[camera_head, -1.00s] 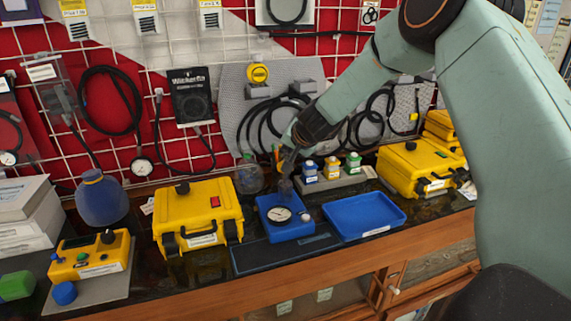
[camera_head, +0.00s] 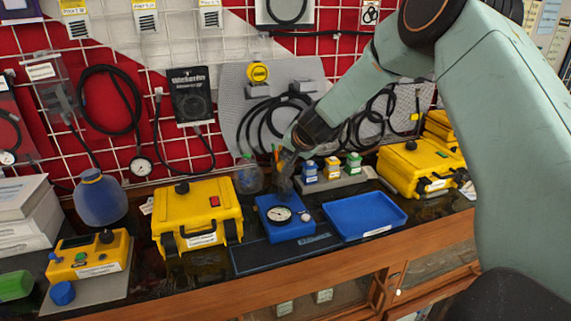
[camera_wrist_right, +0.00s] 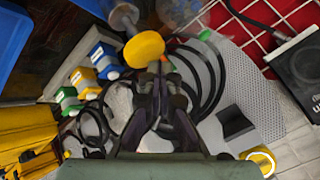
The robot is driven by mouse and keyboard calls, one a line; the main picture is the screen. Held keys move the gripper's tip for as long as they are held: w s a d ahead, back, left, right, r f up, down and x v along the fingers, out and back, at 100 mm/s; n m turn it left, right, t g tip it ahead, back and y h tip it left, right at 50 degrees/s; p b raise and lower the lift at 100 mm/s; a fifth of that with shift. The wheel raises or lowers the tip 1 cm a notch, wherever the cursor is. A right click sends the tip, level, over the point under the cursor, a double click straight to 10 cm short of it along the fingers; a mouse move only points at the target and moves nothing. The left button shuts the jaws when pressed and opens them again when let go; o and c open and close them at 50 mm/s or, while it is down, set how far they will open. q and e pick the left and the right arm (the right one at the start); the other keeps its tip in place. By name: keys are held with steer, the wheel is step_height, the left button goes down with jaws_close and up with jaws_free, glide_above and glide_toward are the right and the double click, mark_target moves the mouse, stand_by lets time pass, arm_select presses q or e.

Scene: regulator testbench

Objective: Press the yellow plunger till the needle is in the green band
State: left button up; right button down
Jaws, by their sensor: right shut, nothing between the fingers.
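The blue gauge block (camera_head: 292,232) stands on the bench with a round white dial (camera_head: 279,214) facing up. The dial's needle and green band are too small to read. My right gripper (camera_head: 283,187) is shut and empty, pointing down just behind the dial. It hides the plunger in the head view. In the right wrist view the yellow plunger knob (camera_wrist_right: 145,47) is at the tips of my right gripper (camera_wrist_right: 160,68), above a grey cylinder. I cannot tell whether the tips touch the knob. My left gripper is not in view.
An empty blue tray (camera_head: 365,214) is right of the block. Several small bottles (camera_head: 333,168) stand in a rack behind it. A yellow case (camera_head: 197,216) is to the left and another yellow case (camera_head: 410,168) to the right. A clear flask (camera_head: 248,178) stands close behind the block.

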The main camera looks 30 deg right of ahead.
steer(key=shift+s+f+b, duration=0.1)
steer(key=shift+f+b, duration=1.3)
steer(key=shift+f, duration=0.25)
stand_by(1.3)
steer(key=shift+r, duration=0.15)
steer(key=shift+r+p, duration=1.95)
steer(key=shift+p, duration=0.2)
steer(key=shift+w+r+p, duration=0.2)
steer(key=shift+r+p, duration=0.35)
step_height(320, 180, up, 4)
steer(key=p, duration=0.4)
stand_by(0.9)
